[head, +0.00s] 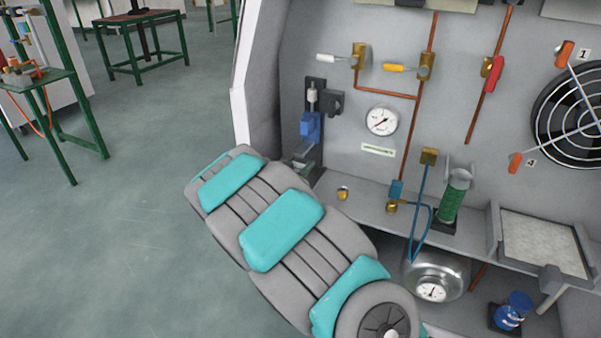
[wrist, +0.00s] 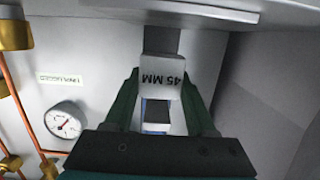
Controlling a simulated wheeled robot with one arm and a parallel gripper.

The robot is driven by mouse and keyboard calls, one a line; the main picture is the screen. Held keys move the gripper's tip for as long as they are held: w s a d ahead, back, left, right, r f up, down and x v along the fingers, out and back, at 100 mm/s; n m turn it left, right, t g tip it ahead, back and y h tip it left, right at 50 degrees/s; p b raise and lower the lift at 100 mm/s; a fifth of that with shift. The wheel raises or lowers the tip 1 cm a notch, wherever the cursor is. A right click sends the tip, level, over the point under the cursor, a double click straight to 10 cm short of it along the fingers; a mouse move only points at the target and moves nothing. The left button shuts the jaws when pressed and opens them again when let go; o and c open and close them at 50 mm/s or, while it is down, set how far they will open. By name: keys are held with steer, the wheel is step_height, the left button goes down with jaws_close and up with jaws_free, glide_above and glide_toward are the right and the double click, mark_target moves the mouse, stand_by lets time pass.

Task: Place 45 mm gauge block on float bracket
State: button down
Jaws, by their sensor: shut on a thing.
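The 45 mm gauge block (wrist: 161,78), white with black "45 MM" lettering, sits between the two dark green fingers of my gripper (wrist: 160,90) in the wrist view. The gripper is shut on it. The lettering is upside down in this view. In the head view, a dark upright fixture with a blue block (head: 311,126), likely the float bracket, stands on the back panel. My gripper is just below it, mostly hidden behind my arm. I cannot tell whether the gauge block touches the bracket.
A pressure gauge (head: 382,121) and a label plate (head: 378,150) are right of the fixture. Copper pipes and valves run up the panel. A brass fitting (head: 343,193) and a green cylinder (head: 454,195) stand on the shelf. A side wall (wrist: 265,100) is close to the gripper.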

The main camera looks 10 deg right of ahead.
steer(key=shift+f, duration=1.45)
steer(key=shift+c, duration=1.1)
jaws_free()
steer(key=shift+f, duration=0.1)
